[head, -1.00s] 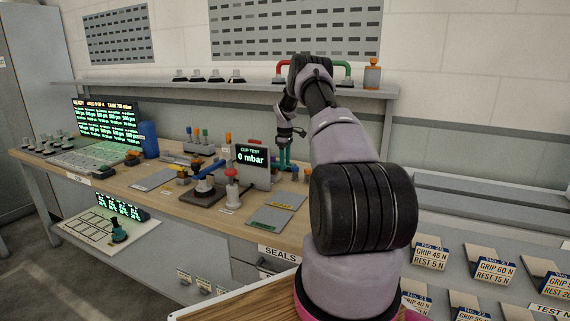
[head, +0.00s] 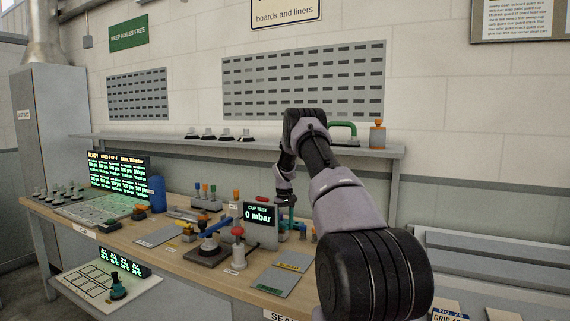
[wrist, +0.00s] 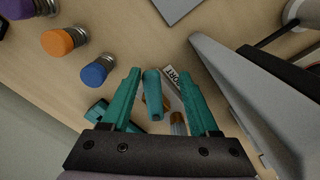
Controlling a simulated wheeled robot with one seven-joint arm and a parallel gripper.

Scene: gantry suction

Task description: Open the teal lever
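The teal lever (wrist: 152,95) shows in the wrist view as a short teal handle above a brass-coloured fitting, beside a tag reading "PORT". My gripper (wrist: 162,80) has teal fingers, one on each side of the lever, with a visible gap to each. It is open and holds nothing. Whether the fingertips reach down to the lever's height is hard to tell. In the head view my gripper (head: 291,214) is small, low over the bench, just right of the cup test display (head: 260,215); the lever cannot be told apart from the fingers there.
In the wrist view, blue (wrist: 97,70), orange (wrist: 65,40) and purple capped posts stand to the left. A grey housing (wrist: 222,90) rises close to the right finger. In the head view, a blue-handled device (head: 208,245) and a red-knobbed post (head: 238,245) stand nearer on the bench.

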